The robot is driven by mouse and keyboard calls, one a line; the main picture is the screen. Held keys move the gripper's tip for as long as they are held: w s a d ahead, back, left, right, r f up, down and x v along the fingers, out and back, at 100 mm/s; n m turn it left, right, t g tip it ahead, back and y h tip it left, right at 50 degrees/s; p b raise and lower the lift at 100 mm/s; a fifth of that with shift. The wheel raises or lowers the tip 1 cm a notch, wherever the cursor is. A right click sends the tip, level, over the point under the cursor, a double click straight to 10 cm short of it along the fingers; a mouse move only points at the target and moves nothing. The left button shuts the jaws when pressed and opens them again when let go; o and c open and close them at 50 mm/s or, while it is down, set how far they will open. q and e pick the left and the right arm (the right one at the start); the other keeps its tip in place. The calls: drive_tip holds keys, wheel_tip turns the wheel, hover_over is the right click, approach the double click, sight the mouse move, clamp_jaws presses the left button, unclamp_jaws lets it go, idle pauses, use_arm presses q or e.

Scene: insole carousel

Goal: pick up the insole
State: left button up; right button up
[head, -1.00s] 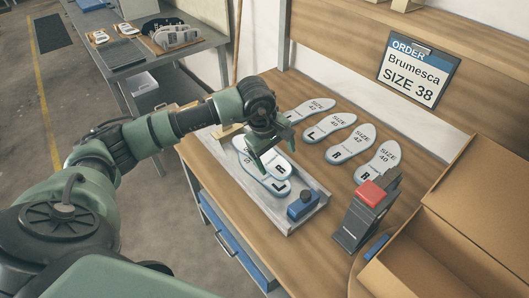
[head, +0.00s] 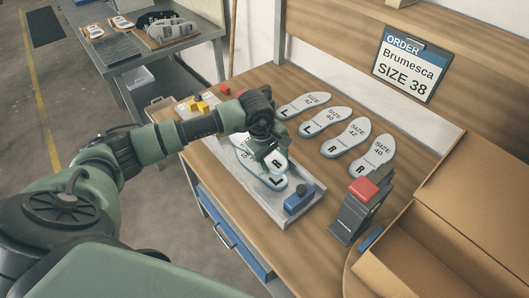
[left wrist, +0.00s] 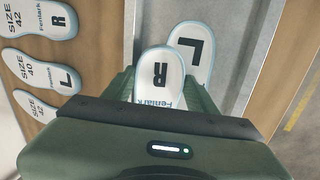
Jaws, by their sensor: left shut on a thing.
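Two pale, blue-edged insoles overlap in a grey tray (head: 302,212) on the wooden bench. The upper one is the R insole (head: 279,163), also in the left wrist view (left wrist: 160,72). The L insole (head: 275,183) lies partly under it and shows beside it in the left wrist view (left wrist: 197,48). My left gripper (head: 268,155) is shut on the R insole, with a finger on each side of it. The gripper hides the insole's middle in the head view. I cannot tell whether the R insole is clear of the L one. My right gripper is not in view.
Several loose insoles (head: 347,138) lie in a row behind the tray. A blue block (head: 299,199) sits at the tray's right end. A dark stand with a red top (head: 363,189) and an open cardboard box (head: 430,250) stand to the right. An order board (head: 408,62) reads Brumesca SIZE 38.

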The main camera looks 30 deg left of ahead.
use_arm(q)
drive_tip(key=shift+w+r, duration=0.1)
drive_tip(key=shift+r, duration=0.4)
wheel_tip(320, 180, up, 18)
drive_tip(key=b, duration=0.5)
drive_tip(key=g+y, duration=0.1)
drive_tip(key=g, duration=0.2)
hover_over(275, 178)
wheel_tip(275, 178, down, 7)
wheel_tip(275, 178, down, 6)
drive_tip(key=shift+d+f+p, duration=0.1)
drive_tip(key=shift+f+p, duration=0.15)
drive_tip(key=shift+p, duration=0.4)
wheel_tip(275, 178, down, 4)
drive_tip(key=shift+f+p, duration=0.1)
drive_tip(key=shift+p, duration=0.35)
drive_tip(key=shift+f, duration=0.1)
drive_tip(key=shift+f+b, duration=0.6)
drive_tip(key=shift+b, duration=0.15)
